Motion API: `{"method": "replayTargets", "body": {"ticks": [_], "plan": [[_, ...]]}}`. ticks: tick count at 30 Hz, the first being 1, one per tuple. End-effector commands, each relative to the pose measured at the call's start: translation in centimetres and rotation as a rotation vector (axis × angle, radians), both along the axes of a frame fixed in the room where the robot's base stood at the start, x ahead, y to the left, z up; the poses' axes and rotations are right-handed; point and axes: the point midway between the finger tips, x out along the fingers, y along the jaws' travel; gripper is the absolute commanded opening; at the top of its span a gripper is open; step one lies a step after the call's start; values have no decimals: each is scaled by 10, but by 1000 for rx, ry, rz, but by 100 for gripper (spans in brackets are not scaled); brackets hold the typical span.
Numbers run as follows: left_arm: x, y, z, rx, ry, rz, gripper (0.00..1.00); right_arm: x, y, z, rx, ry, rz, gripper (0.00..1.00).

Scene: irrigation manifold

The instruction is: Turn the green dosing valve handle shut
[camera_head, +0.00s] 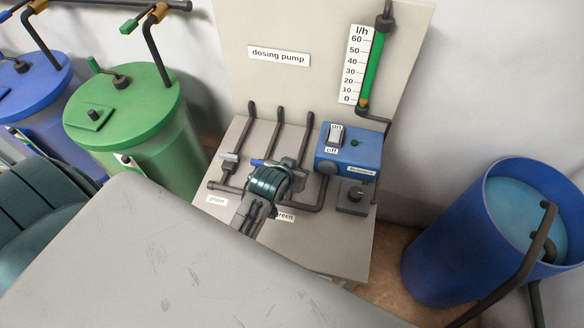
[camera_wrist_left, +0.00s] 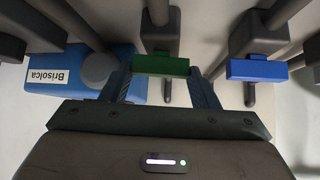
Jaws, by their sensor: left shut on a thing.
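The green dosing valve handle (camera_wrist_left: 162,66) is a short green bar. In the left wrist view it lies crosswise to its dark pipe, between my two fingers. My left gripper (camera_wrist_left: 162,84) is shut on it, with one finger at each end of the bar. In the head view my left gripper (camera_head: 284,172) is over the valve row and hides the green handle. The green valve's label (camera_head: 286,216) is partly covered by the gripper. My right gripper is in neither view.
The blue valve handle (camera_wrist_left: 258,69) sits close beside the gripper, also crosswise to its pipe. A pale-handled valve (camera_head: 229,157) stands further left. The blue pump box (camera_head: 340,150) is close on the right. The gauge's orange float (camera_head: 364,103) is near 0.

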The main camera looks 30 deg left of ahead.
Motion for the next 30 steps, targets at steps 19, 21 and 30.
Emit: {"method": "replayTargets", "body": {"ticks": [19, 21, 30], "plan": [[1, -2, 1, 1, -3, 172, 32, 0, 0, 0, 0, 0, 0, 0], [1, -2, 1, 1, -3, 172, 32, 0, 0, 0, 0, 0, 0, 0], [1, -2, 1, 1, -2, 170, 74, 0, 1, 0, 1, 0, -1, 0]]}}
